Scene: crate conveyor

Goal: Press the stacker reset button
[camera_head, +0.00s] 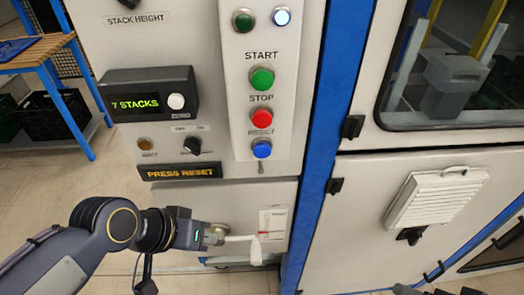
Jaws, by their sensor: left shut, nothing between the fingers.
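The reset button is the round blue button (262,149) under the RESET label, lowest in the button column on the white panel. My left gripper (207,235) is shut and empty. It is below and to the left of the blue button, clearly apart from it, in front of the lower cabinet door. Its fingertips overlap the base of a pale lever handle (240,238) in the picture; I cannot tell whether they touch. Dark parts at the bottom right edge may be my right gripper, but its fingers cannot be made out.
Above the blue button are a red STOP button (262,118) and a green START button (262,79). A display (180,172) reads PRESS RESET; another (148,94) reads 7 STACKS. A small toggle (261,168) sticks out below the blue button. A blue post (318,150) stands to the right.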

